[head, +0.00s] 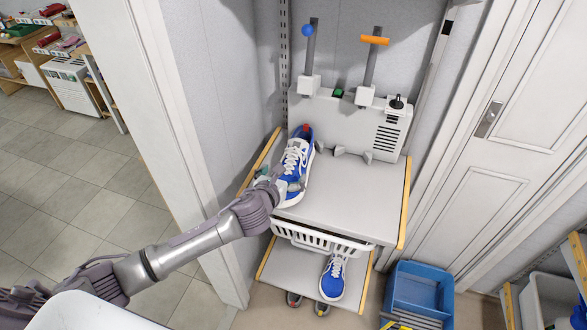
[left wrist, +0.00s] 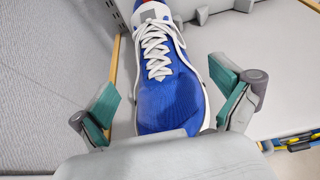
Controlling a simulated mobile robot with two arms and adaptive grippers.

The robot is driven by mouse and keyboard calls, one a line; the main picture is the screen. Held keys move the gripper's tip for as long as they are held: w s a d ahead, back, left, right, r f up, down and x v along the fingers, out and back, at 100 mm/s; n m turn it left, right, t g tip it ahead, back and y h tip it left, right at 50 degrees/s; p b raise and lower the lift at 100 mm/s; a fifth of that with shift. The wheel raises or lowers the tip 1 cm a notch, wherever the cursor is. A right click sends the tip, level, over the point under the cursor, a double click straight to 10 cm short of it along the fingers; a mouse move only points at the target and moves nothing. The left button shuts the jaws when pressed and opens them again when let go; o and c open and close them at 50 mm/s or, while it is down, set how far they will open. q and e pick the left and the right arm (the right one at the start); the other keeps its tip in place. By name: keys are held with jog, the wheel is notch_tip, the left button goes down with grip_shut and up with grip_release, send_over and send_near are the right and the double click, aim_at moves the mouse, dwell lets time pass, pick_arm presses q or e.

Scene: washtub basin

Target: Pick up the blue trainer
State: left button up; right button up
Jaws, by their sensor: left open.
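A blue trainer (head: 295,160) with white laces and a white sole lies on the left part of the upper grey shelf. A second blue trainer (head: 334,275) lies on the lower shelf. My left gripper (head: 280,187) is at the toe end of the upper trainer. In the left wrist view, the upper trainer (left wrist: 165,85) lies between the two open teal-padded fingers of the left gripper (left wrist: 165,105), with a gap on the left side. On the right, the finger is close to the sole; I cannot tell whether it touches. My right gripper is not in view.
The upper shelf (head: 345,205) is bare to the right of the trainer. A grey machine (head: 350,125) with two upright posts stands at its back. A white basket (head: 315,240) hangs below. A blue crate (head: 420,290) stands at the lower right. A wall edge is left of the shelf.

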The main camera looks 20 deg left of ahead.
aim_at(290, 163)
pick_arm(q)
jog(key=shift+r+p+x, duration=0.1)
jog(key=shift+p+x, duration=0.2)
jog(key=shift+x, duration=1.25)
jog(key=shift+r+p+x, duration=0.15)
jog(key=shift+p+x, duration=0.15)
jog(key=shift+x, duration=1.2)
jog(key=shift+w+a, duration=0.1)
jog(key=shift+c, duration=1.2)
jog(key=c, duration=1.1)
jog(key=shift+r, duration=0.1)
jog(key=shift+c, duration=0.5)
jog(key=shift+r, duration=0.1)
